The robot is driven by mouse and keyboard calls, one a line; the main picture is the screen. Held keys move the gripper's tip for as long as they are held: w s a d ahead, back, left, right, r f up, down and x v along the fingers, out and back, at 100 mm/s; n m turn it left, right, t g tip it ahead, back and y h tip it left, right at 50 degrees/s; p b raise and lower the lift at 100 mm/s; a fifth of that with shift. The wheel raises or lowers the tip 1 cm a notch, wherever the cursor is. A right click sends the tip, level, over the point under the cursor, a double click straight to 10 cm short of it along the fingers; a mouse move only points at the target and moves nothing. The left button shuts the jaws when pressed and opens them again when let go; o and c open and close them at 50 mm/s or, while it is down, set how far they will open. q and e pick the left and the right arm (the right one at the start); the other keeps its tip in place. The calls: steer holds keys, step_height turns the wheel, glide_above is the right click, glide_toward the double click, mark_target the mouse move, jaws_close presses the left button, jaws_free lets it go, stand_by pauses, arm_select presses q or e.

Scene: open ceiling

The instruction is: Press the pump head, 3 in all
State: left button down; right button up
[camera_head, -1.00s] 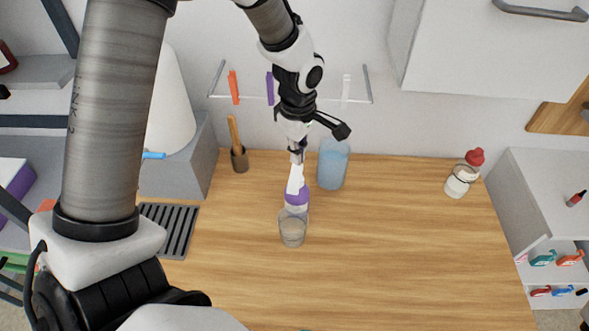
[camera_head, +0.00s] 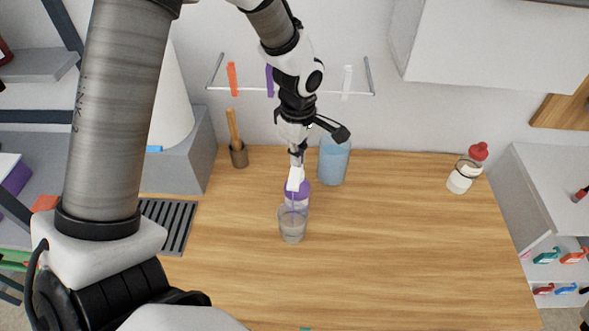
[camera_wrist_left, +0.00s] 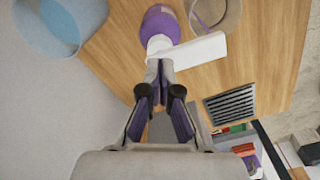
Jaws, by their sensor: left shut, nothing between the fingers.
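The pump bottle is purple (camera_head: 300,188) with a white pump head (camera_head: 295,177), and stands on the wooden table behind a clear cup (camera_head: 292,226). My left gripper (camera_head: 297,156) is shut and empty, pointing down at the top of the pump head. In the left wrist view, the closed fingertips (camera_wrist_left: 160,70) meet the white pump head (camera_wrist_left: 190,50); they appear to touch. The purple bottle (camera_wrist_left: 160,22) is partly hidden by the head. The spout reaches toward the cup (camera_wrist_left: 222,10), where a thin purple streak shows. My right gripper is out of view.
A blue container (camera_head: 333,162) stands close behind the bottle to the right. The table's front and middle right are clear.

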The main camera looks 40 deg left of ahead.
arm_select(q)
steer(key=shift+f+b, duration=0.3)
steer(key=shift+f, duration=0.25)
steer(key=shift+r, duration=0.2)
steer(key=shift+r+p, duration=1.75)
steer(key=shift+r, duration=0.1)
steer(key=shift+f, duration=0.25)
